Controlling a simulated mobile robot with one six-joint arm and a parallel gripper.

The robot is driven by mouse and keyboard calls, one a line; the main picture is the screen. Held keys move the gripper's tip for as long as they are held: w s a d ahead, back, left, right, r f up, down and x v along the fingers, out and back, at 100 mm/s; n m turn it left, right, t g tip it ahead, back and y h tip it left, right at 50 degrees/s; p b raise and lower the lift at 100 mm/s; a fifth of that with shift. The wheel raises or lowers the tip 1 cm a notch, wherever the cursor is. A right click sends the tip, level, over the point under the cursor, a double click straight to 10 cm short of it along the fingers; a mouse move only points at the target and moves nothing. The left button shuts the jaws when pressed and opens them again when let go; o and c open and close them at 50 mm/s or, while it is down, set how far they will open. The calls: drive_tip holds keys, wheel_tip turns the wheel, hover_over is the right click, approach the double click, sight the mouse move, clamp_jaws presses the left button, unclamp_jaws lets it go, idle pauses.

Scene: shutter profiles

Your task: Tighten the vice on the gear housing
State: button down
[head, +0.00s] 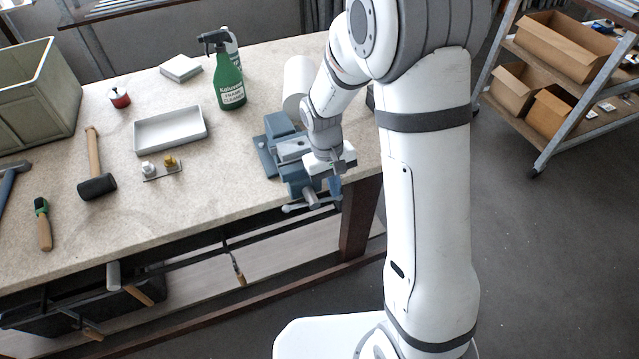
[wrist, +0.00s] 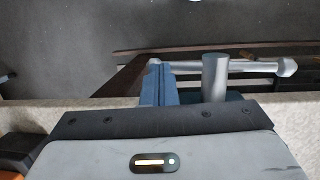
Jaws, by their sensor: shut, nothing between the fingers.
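The blue vice (head: 268,160) is fixed at the front edge of the bench, partly behind my wrist. A grey block-like part (head: 293,150) shows at its jaws; I cannot tell whether this is the gear housing. The vice's silver handle bar (head: 297,208) lies across the screw end, off the bench's front edge. The handle bar (wrist: 262,66) also shows in the wrist view, beside the round screw end (wrist: 215,78). My gripper (head: 337,186) is shut and empty, pointing down close to the vice's screw end. I cannot tell whether it touches the handle.
A green spray bottle (head: 229,82), a white roll (head: 297,78) and a grey tray (head: 170,130) stand on the bench (head: 215,180). A mallet (head: 96,186) and a small plate with two fittings (head: 161,169) lie left. A shelf rack (head: 553,150) with cardboard boxes stands right.

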drive_tip(key=shift+s+a, duration=0.1)
idle(0.4)
drive_tip(key=w+r, duration=0.1)
drive_tip(key=r, duration=0.5)
drive_tip(key=w+d+r+p, duration=0.1)
drive_tip(key=w+r, duration=0.1)
drive_tip(key=r, duration=0.5)
drive_tip(key=shift+w+d+r, duration=0.25)
drive_tip(key=shift+r, duration=0.05)
